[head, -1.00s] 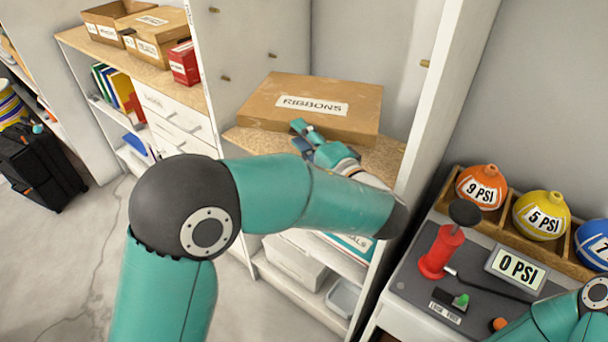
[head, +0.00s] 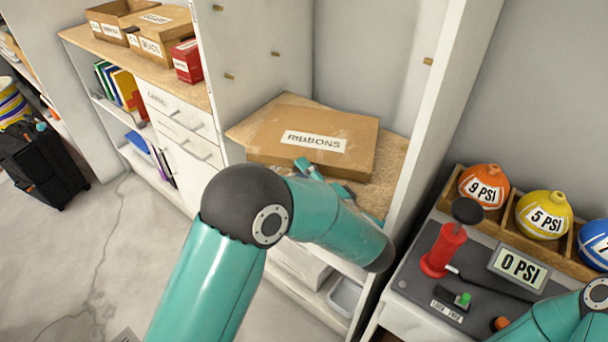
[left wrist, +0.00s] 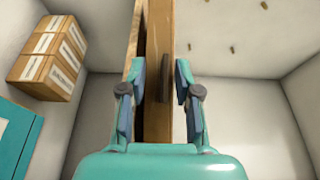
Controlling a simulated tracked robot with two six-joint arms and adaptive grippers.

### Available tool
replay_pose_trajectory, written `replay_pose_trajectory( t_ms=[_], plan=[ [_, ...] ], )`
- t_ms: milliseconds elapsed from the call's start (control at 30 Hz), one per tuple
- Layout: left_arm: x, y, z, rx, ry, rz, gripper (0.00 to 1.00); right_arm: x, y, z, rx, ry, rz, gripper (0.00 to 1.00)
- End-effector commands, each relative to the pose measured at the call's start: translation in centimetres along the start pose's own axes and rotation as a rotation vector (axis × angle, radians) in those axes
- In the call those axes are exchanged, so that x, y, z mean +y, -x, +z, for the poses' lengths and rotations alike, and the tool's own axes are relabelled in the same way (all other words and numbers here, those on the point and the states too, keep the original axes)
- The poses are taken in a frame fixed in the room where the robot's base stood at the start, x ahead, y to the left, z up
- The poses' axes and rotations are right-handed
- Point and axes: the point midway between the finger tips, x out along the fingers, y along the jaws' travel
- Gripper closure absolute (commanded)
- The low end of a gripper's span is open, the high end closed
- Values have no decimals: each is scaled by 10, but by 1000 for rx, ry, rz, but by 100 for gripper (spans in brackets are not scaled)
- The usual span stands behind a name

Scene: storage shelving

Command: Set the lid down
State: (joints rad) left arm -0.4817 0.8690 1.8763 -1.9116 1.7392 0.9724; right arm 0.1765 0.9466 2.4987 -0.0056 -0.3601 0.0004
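The lid (head: 275,133) is a flat brown cardboard piece with a white "RIBBONS" label. In the head view it sits level over the speckled wooden shelf (head: 378,192); whether its underside touches the shelf cannot be told. My left gripper (head: 318,172) is at the lid's near edge, partly hidden by my forearm. My right gripper is out of the picture; only part of that arm shows at lower right.
White walls (head: 425,110) close in the shelf bay on both sides. Brown boxes (head: 165,33) and a red box (head: 187,62) stand on the left cabinet. A red pump (head: 442,250) and labelled balls (head: 543,214) are on the right bench.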

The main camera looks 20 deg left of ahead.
Motion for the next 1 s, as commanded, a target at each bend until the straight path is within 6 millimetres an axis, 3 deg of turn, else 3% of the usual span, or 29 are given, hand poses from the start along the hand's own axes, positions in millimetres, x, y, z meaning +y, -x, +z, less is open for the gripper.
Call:
replay_pose_trajectory(
  t_ms=[33, 167, 1000],
  plan=[
    [12, 2, 1, 3, -25, 23, 61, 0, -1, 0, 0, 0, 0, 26],
    [13, 2, 1, 4, -26, 24, 42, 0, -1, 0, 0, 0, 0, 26],
    [8, 2, -1, 7, -16, 16, 42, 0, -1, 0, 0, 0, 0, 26]
  ],
)
